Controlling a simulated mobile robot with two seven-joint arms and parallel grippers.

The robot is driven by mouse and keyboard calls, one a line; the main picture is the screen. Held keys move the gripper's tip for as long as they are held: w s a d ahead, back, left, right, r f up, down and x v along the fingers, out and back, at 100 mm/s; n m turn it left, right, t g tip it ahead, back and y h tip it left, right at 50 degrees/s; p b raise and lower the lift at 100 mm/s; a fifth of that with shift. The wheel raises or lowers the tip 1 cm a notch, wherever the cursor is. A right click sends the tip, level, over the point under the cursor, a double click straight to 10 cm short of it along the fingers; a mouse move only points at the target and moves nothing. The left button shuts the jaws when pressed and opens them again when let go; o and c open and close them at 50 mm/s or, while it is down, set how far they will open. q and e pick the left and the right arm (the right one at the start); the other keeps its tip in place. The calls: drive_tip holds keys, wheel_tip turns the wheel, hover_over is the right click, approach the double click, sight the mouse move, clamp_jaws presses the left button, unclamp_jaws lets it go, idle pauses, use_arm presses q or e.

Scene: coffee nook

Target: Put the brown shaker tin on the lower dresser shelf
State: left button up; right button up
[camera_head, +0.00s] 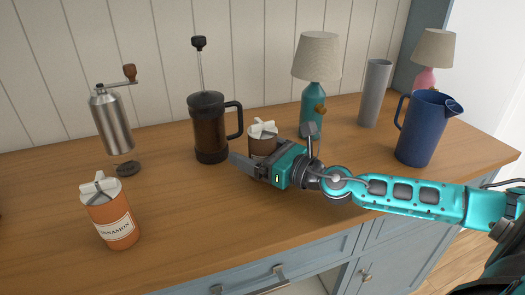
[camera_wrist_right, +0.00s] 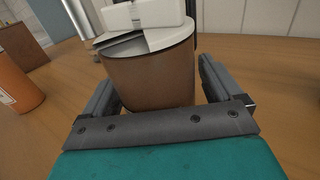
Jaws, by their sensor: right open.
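The brown shaker tin (camera_head: 262,143) stands upright on the wooden dresser top, with a pale lid. My right gripper (camera_head: 270,150) is at the tin, low over the wood, with its jaws open. In the right wrist view the tin (camera_wrist_right: 150,78) stands between the two spread fingers, with a gap visible beside the right finger; contact on the left cannot be told. The blue dresser front shows below, with a pale opening (camera_head: 312,286) at the bottom edge; the lower shelf itself is mostly out of view. My left gripper is not in view.
A French press (camera_head: 209,135) stands just left of the tin, and a teal lamp (camera_head: 313,108) behind it. A grey vase (camera_head: 374,95) and blue pitcher (camera_head: 424,130) stand right. An orange cinnamon tin (camera_head: 112,222) and a grinder (camera_head: 112,120) are left. The front middle is clear.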

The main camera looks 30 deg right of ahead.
drive_tip(key=c, duration=1)
drive_tip(key=shift+c, duration=1.1)
drive_tip(key=shift+r, duration=0.1)
